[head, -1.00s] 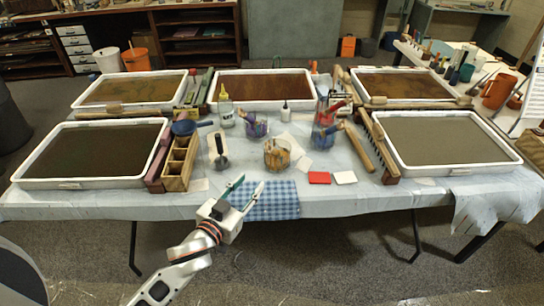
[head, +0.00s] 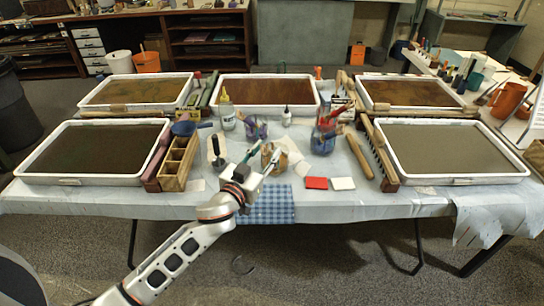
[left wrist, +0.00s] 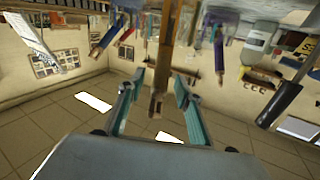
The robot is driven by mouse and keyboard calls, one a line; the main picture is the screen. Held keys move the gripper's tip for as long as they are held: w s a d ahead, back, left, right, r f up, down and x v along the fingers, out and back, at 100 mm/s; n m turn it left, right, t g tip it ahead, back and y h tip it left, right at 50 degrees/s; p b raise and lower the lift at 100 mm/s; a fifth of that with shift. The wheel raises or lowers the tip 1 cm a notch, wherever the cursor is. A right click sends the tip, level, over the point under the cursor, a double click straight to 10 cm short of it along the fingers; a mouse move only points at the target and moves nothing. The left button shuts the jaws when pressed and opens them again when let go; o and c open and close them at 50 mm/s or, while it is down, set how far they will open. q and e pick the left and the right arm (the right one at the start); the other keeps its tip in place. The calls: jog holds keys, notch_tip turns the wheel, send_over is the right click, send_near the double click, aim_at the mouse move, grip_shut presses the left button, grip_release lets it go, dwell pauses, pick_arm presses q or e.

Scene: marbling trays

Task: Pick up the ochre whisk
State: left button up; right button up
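Ochre whisks stand in a clear jar (head: 284,163) near the front middle of the table, now partly hidden behind my left gripper. My left gripper (head: 265,155) reaches up to the jar from the front, above the blue checked cloth. In the left wrist view, which looks upside down, my left gripper (left wrist: 157,104) has its two teal fingers spread. An ochre stick-like handle, apparently the ochre whisk (left wrist: 162,65), lies between them, with gaps on both sides. My right gripper is not in view.
A blue checked cloth (head: 266,207) lies at the table's front edge. A wooden divided box (head: 177,165) stands left. A jar of red and blue tools (head: 323,140) stands behind right.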

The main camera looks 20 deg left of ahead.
pick_arm(q)
grip_shut()
jog(key=shift+r, duration=0.15)
